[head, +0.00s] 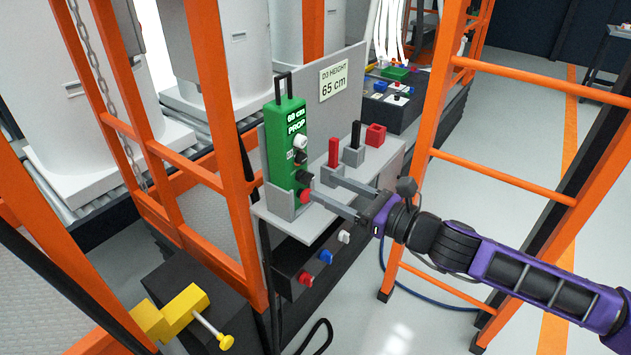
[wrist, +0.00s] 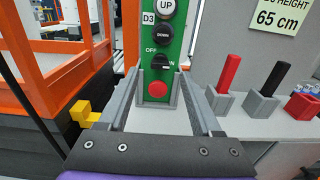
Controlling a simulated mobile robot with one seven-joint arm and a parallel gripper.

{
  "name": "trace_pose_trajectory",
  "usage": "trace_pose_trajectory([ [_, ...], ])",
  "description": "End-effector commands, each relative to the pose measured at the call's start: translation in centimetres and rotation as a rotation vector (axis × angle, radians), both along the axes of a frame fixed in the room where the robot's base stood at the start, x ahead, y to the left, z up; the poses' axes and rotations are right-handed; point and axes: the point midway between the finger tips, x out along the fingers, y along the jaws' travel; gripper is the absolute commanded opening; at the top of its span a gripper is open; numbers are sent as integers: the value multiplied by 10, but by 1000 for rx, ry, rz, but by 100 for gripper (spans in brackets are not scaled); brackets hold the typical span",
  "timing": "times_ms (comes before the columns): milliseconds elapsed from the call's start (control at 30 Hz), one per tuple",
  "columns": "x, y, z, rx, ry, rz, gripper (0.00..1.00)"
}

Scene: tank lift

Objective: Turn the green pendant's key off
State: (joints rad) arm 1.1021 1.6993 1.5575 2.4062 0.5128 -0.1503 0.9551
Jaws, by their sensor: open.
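The green pendant (head: 282,148) stands upright in a grey holder on the shelf, and it fills the top middle of the wrist view (wrist: 179,43). Its black key knob (wrist: 159,62) sits between the OFF and ON labels, below the UP and DOWN buttons. The knob seems to point right toward ON, partly covering that label. It shows small in the head view (head: 304,177). A red button (wrist: 158,90) is below the key. My gripper (head: 320,185) is open and empty, its fingers pointing at the pendant's lower part; they flank the red button in the wrist view (wrist: 160,82).
On the shelf (head: 378,171), right of the pendant, stand a red-handled block (head: 334,153), a black-handled block (head: 355,137) and a red block (head: 375,135). Orange frame posts (head: 232,150) rise at the left. An orange ladder (head: 440,140) stands at the right.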

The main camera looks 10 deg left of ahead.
Motion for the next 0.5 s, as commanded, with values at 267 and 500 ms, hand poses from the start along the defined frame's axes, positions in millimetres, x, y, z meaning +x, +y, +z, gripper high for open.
trace_pose_trajectory([
  [267, 14, 34, -1, 1, 1, 1, 66],
  [500, 17, 42, 0, 1, 1, -1, 66],
])
